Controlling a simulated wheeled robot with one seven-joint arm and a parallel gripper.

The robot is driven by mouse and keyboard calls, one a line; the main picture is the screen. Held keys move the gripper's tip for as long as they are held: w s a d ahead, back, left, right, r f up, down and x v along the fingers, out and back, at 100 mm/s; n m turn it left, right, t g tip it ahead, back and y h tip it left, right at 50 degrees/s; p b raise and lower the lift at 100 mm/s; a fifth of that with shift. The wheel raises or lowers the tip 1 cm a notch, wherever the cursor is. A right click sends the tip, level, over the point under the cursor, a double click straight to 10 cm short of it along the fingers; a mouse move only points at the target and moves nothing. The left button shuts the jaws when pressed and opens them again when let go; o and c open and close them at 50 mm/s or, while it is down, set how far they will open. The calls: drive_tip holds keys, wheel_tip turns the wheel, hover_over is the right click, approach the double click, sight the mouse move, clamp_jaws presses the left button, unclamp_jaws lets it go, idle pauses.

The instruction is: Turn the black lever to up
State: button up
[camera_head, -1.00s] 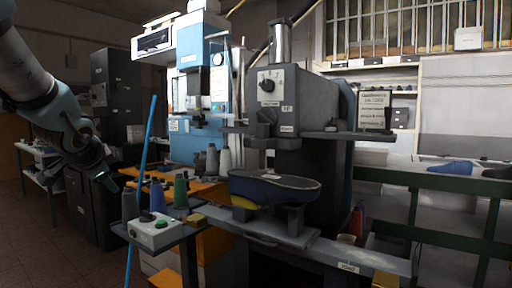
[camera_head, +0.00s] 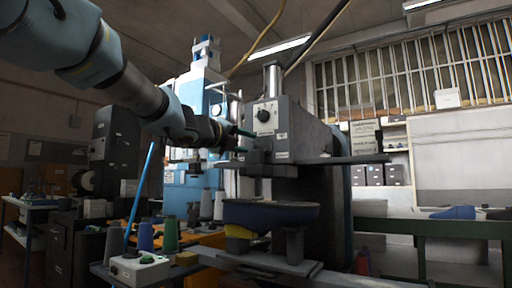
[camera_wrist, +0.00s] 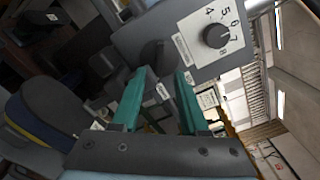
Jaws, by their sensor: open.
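My gripper (camera_head: 243,141) is in front of the grey machine (camera_head: 305,135), left of and below its numbered dial. In the wrist view its two green fingers (camera_wrist: 164,74) stand apart with nothing between them. A dark rounded part (camera_wrist: 153,52), perhaps the black lever, is just beyond the fingertips, beside a small white label. Its up or down setting cannot be told. The black dial knob (camera_wrist: 217,35) sits on a white numbered plate to its upper right; the dial (camera_head: 263,115) also shows in the head view.
A flat arm (camera_head: 340,159) juts right from the machine. Thread cones (camera_head: 170,235) and a white control box (camera_head: 140,268) stand at lower left. A blue machine (camera_head: 190,100) is behind my arm.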

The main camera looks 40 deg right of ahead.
sight(258, 145)
drive_tip(key=x, duration=0.5)
drive_tip(key=shift+w+d+p, duration=0.1)
drive_tip(key=shift+d+p, duration=0.3)
drive_tip(key=shift+c, duration=0.2)
clamp_jaws()
